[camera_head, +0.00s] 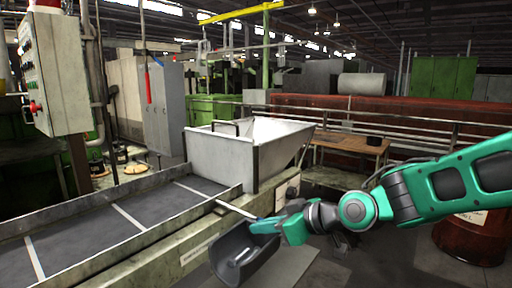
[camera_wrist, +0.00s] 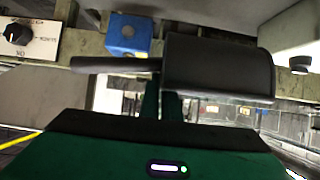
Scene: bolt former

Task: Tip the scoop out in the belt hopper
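The belt hopper (camera_head: 225,152) is a pale, open-topped metal bin at the far end of the belt (camera_head: 75,228). My gripper (camera_head: 270,226) is in front of and below the hopper's rim, outside it, on the near right side. It is shut on the scoop (camera_head: 238,258), a dark trough that hangs tilted beside the belt frame. In the wrist view the scoop's bowl (camera_wrist: 218,70) is right of my gripper (camera_wrist: 160,98), and its dark handle runs left. The hopper's inner floor is hidden.
A control box (camera_head: 60,75) stands at the upper left. A wooden table (camera_head: 345,148) and railing are behind the hopper. A rusty drum (camera_head: 470,235) stands at the right, below my arm. The wrist view shows a blue box (camera_wrist: 129,36) and a knob panel (camera_wrist: 30,36).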

